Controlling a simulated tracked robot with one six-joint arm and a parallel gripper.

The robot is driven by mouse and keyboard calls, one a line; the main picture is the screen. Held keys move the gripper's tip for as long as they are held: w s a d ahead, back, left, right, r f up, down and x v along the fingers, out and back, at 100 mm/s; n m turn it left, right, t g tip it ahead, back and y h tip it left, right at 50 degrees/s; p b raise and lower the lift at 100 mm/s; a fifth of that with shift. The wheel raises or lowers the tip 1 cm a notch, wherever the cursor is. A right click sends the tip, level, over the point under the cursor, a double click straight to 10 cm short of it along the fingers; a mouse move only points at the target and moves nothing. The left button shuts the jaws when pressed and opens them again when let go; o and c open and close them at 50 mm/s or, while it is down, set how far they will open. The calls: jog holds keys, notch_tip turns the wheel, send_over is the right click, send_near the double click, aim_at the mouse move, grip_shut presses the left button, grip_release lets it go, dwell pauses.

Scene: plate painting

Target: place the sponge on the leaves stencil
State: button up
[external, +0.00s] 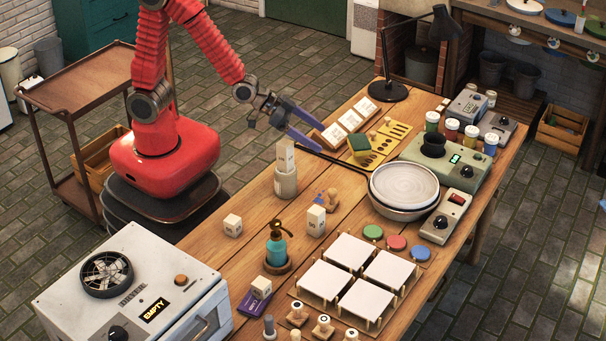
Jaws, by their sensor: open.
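A green block that looks like the sponge (359,144) is at the near left part of a yellow sheet with dark cutouts (392,133), by the far left edge of the table. The sheet looks like a stencil, but its cutouts are too small to tell whether they are leaves. I cannot tell whether the block rests on the sheet or beside it. My gripper (316,137) is open and empty, left of the block and apart from it. Its two purple-grey fingers point right, over the table's left edge, near a wooden rack.
The rack holds white cards (350,120). A black lamp (389,91) stands behind the sheet. Paint jars (451,129), a green device (455,158) and a stacked bowl (404,187) lie to the right. A pale cylinder (286,181) stands nearer. White tiles (349,252) fill the front.

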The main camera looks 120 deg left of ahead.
jog(key=s+d+r+m+g+h, duration=0.1)
jog(key=s+d+r+m+h, duration=0.1)
jog(key=s+d+r, duration=0.35)
jog(key=s+d+r+m+h, duration=0.1)
jog(key=s+d+r+h, duration=0.15)
jog(key=d, duration=0.55)
jog(key=s+d+r+m+g, duration=0.1)
jog(key=s+d+r, duration=0.1)
jog(key=s, duration=0.5)
jog(key=s+d+r+m+g, duration=0.2)
jog(key=s+d, duration=0.3)
jog(key=s, duration=0.3)
jog(key=shift+r, duration=0.35)
